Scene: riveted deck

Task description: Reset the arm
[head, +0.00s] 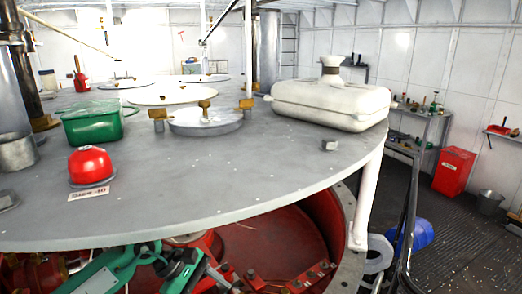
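Neither of my grippers can be made out in the head view. A teal-green bar with grey metal parts (112,268) shows at the bottom, below the near edge of the deck. I cannot tell what it belongs to. The round grey riveted deck (240,180) fills the left and middle of the view.
On the deck stand a red dome (90,164), a green container (92,122), a round lid with brass fittings (205,121) and a cream tank (330,100). Below are a red pit (270,245) and white post (366,205). A red bin (453,171) stands on the open floor.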

